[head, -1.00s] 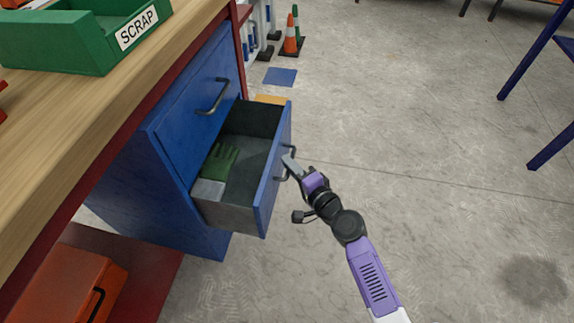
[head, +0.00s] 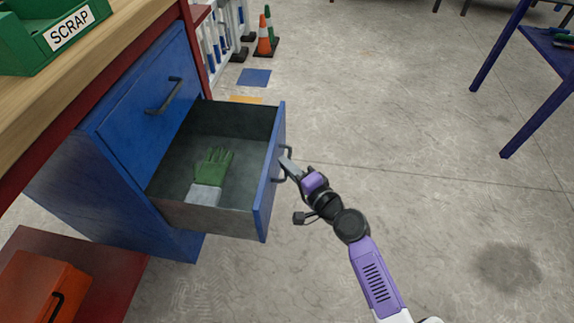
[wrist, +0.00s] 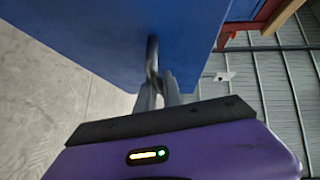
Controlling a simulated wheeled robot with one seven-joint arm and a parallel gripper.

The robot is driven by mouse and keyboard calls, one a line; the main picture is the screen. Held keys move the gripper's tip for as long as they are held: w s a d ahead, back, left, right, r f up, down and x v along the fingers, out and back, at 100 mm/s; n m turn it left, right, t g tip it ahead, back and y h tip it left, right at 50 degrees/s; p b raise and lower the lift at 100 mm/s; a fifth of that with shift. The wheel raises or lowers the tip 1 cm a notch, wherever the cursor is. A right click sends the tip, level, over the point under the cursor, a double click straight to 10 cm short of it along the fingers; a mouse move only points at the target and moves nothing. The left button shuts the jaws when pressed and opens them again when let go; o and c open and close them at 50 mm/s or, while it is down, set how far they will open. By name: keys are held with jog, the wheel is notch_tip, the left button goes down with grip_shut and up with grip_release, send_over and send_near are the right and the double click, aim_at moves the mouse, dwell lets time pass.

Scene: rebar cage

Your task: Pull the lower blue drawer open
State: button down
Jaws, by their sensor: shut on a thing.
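The lower blue drawer (head: 268,190) stands well out from the blue cabinet (head: 118,185) in the head view. A green and grey glove (head: 211,172) lies inside it. My gripper (head: 288,168) is at the drawer's front, shut on its dark handle (head: 287,152). In the wrist view my gripper's fingers (wrist: 158,92) close around the handle (wrist: 152,56) against the blue drawer front (wrist: 110,30). The upper blue drawer (head: 145,95) is shut, with its handle (head: 164,97) free.
A wooden workbench (head: 95,60) with a green SCRAP bin (head: 30,40) is above the cabinet. An orange case (head: 40,290) sits at the lower left. Traffic cones (head: 265,35) and a blue table (head: 530,90) stand farther back. The floor (head: 400,130) right of the drawer is clear.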

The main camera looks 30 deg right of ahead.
jog(key=c, duration=1.8)
grip_release()
jog(key=shift+o, duration=0.2)
jog(key=s+d+r, duration=0.1)
jog(key=s, duration=0.6)
jog(key=shift+s+p, duration=0.35)
jog(key=shift+p, duration=0.1)
jog(key=shift+d, duration=0.1)
